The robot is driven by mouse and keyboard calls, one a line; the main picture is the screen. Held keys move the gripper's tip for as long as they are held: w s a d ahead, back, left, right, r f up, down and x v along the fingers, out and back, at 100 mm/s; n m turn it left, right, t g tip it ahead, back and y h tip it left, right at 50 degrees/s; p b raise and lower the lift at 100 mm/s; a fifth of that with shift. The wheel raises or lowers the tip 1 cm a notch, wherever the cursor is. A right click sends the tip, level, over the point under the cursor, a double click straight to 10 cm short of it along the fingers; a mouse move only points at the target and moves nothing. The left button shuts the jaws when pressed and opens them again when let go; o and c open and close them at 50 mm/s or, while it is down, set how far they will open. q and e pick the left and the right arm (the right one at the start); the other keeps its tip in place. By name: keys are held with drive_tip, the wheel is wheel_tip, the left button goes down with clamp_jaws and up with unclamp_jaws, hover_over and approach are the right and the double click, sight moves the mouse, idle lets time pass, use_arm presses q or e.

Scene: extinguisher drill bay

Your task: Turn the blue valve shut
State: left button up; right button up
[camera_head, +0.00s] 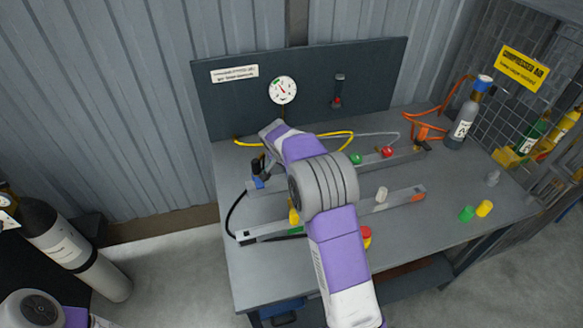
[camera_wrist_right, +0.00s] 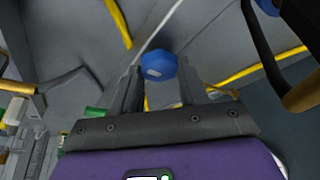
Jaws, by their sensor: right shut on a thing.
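The blue valve knob (camera_wrist_right: 158,65) shows in the right wrist view as a rounded blue cap with a pale mark. My right gripper (camera_wrist_right: 160,78) has one finger on each side of the knob and is shut on it. The angle of the valve cannot be read. My left gripper is out of view.
A grey bench (camera_head: 440,185) carries a rail with a green knob (camera_head: 355,158) and a red knob (camera_head: 387,152). A gauge (camera_head: 283,90) hangs on the back panel. A grey cylinder (camera_head: 463,122) stands at the back right. Green (camera_head: 467,213) and yellow (camera_head: 484,208) caps sit at right.

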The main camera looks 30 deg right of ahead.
drive_tip(key=o, duration=1.1)
drive_tip(key=shift+c, duration=0.2)
drive_tip(key=p+v, duration=0.1)
drive_tip(key=v, duration=0.6)
drive_tip(key=shift+r+p, duration=0.25)
drive_tip(key=shift+p, duration=0.15)
